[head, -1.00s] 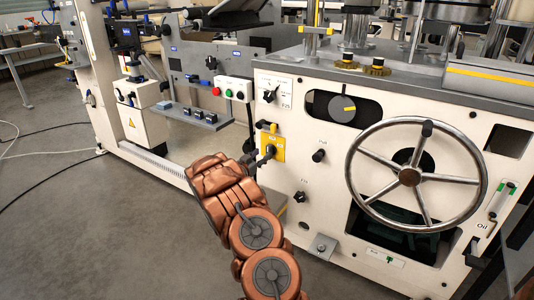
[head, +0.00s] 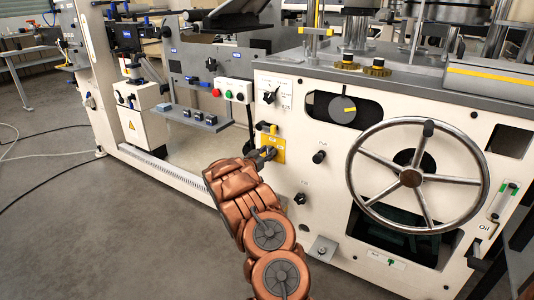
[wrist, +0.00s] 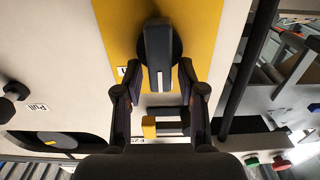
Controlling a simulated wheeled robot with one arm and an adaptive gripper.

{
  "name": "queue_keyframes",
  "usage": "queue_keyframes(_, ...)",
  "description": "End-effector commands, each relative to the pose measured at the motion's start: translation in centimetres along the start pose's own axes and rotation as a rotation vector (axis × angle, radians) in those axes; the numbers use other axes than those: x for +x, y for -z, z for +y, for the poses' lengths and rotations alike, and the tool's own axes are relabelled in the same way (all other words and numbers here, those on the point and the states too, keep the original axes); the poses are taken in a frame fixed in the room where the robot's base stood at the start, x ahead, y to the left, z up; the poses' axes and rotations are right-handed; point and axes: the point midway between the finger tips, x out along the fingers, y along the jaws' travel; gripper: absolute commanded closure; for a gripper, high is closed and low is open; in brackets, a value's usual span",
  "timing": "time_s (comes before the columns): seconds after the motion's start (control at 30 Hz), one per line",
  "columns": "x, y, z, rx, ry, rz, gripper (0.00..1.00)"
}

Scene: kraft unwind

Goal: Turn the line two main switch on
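The main switch is a black rotary handle (wrist: 158,45) on a yellow plate (wrist: 202,30), seen in the wrist view. Its bar runs up and down in that picture, with a white mark near the lower end. My gripper (wrist: 159,68) is open, with one finger on each side of the handle. Small gaps seem to remain between fingers and handle; contact is unclear. In the head view my gripper (head: 264,154) is at the yellow plate (head: 278,147) and mostly hides the handle.
A black-and-yellow part (head: 266,127) sits just above the plate. A selector switch (head: 270,96), push buttons (head: 228,93), a pull knob (head: 319,157), a lower knob (head: 300,198) and a large handwheel (head: 411,177) are nearby. Open floor (head: 90,230) lies at left.

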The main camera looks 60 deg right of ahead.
Motion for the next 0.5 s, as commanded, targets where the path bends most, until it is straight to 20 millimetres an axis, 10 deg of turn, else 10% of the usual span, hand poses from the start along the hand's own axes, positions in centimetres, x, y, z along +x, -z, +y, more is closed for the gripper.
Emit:
queue_keyframes(0.33, -0.02, -0.03, -0.02, 0.0, 0.0, 0.0, 1.0)
queue_keyframes(0.5, -0.29, -0.06, -0.03, -0.002, 0.001, -0.001, 1.0)
